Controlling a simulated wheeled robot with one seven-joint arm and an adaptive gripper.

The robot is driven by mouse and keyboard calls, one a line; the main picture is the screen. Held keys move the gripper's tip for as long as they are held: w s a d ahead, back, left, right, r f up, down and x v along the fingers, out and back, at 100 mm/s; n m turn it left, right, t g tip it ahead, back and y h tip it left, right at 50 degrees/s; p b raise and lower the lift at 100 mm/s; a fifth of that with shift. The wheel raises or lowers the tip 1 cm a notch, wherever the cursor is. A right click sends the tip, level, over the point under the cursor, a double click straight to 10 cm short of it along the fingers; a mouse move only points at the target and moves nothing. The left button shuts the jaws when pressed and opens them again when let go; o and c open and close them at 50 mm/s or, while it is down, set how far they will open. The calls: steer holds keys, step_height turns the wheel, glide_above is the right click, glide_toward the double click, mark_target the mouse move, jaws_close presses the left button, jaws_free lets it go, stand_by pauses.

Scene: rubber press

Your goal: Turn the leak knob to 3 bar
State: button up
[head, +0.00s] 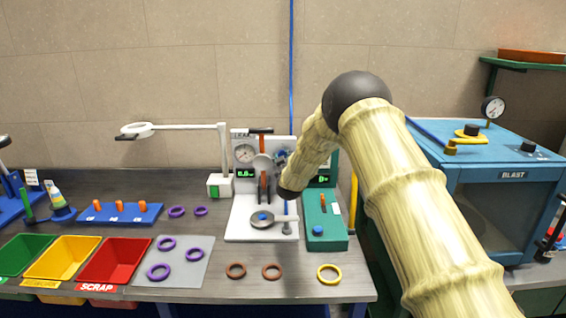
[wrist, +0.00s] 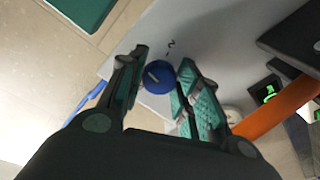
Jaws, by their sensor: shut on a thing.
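The blue leak knob (wrist: 157,76) with a white pointer line shows in the wrist view, on a pale panel marked with a "2" beside it. My gripper (wrist: 165,66) has its two teal-padded fingers on either side of the knob and is shut on it. In the head view the white leak tester (head: 242,205) stands at the back of the bench, with a dial gauge (head: 244,153) and a green display too small to read surely. My arm hides most of the gripper there.
A teal device (head: 326,232) stands right of the tester, and a magnifier lamp (head: 180,127) to its left. Purple rings (head: 158,272), brown rings (head: 271,272) and coloured bins (head: 62,260) lie in front. A blue blast cabinet (head: 500,195) is at the right.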

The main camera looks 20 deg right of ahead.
steer(key=o, duration=1)
steer(key=shift+o, duration=0.2)
steer(key=shift+s, duration=0.1)
steer(key=v, duration=1.1)
steer(key=shift+s, duration=0.4)
steer(key=shift+c, duration=0.2)
